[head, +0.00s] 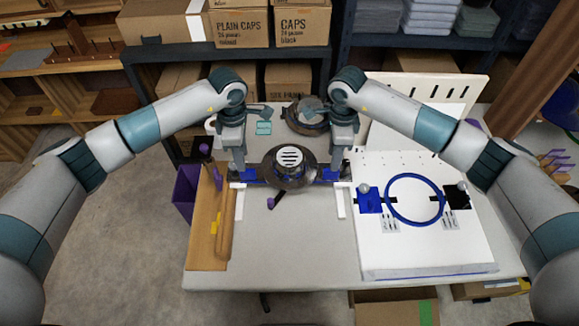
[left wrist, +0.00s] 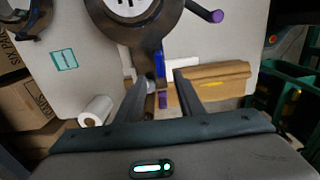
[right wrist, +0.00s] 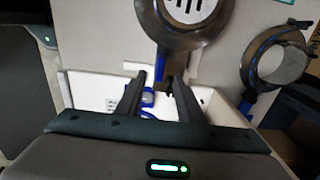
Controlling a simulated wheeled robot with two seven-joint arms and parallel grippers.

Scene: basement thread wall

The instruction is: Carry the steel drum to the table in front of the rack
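The round dark metal piece with a white slotted top (head: 289,165), which I take for the steel drum, is at the middle of the grey table (head: 290,240). Blue parts stick out at its left and right sides. Whether it rests on the table or hangs just above is unclear. My left gripper (head: 240,172) is at its left blue part; in the left wrist view the fingers (left wrist: 163,80) stand apart near that part. My right gripper (head: 341,174) is at its right blue part, fingers (right wrist: 162,82) also apart. The dark rack (head: 340,62) stands behind the table.
A second round metal piece (head: 306,118) lies behind. A white board with a blue ring (head: 415,200) fills the table's right side. The front middle tabletop is mostly clear.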

